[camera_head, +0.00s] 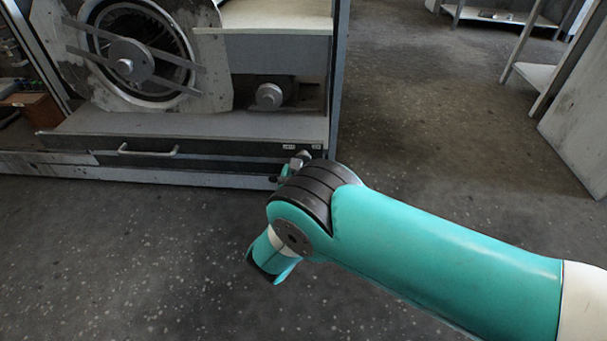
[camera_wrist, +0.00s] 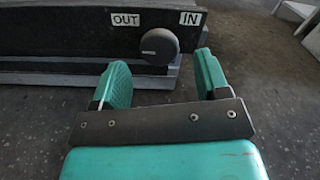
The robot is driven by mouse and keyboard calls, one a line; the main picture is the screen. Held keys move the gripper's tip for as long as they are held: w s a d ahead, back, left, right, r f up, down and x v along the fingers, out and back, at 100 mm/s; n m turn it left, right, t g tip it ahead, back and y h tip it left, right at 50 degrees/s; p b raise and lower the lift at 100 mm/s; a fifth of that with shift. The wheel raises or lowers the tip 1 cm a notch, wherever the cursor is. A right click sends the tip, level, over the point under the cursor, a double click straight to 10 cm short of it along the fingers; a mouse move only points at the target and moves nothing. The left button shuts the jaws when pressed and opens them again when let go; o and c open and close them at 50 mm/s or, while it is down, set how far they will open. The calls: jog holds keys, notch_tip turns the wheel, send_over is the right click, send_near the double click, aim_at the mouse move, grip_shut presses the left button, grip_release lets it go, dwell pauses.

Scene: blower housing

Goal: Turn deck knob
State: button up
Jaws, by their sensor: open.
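The deck knob (camera_wrist: 160,46) is a dark round knob on the front face of the black deck (camera_wrist: 70,35). It sits between the white OUT label (camera_wrist: 125,19) and the IN label (camera_wrist: 190,18). In the head view the knob (camera_head: 301,158) shows small near the deck's right end, just beyond my wrist. My gripper (camera_wrist: 161,65) is open and empty, facing the deck. In the wrist view the knob appears between its two teal fingers, near the fingertips; I cannot tell whether they touch it. In the head view my wrist hides most of the gripper.
A blower housing (camera_head: 210,90) with a large round opening stands above the deck. A smaller round knob (camera_head: 269,95) sits in a recess below a shelf. A bar handle (camera_head: 148,151) is on the deck front, to the left. Open speckled floor (camera_head: 420,120) lies to the right.

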aim_at(303, 157)
jog(key=shift+w, duration=1.7)
jog(key=c, duration=0.9)
jog(key=shift+c, duration=0.2)
jog(key=shift+a+m+b, duration=0.1)
jog(key=shift+m+b, duration=0.8)
jog(key=shift+m, duration=7.9)
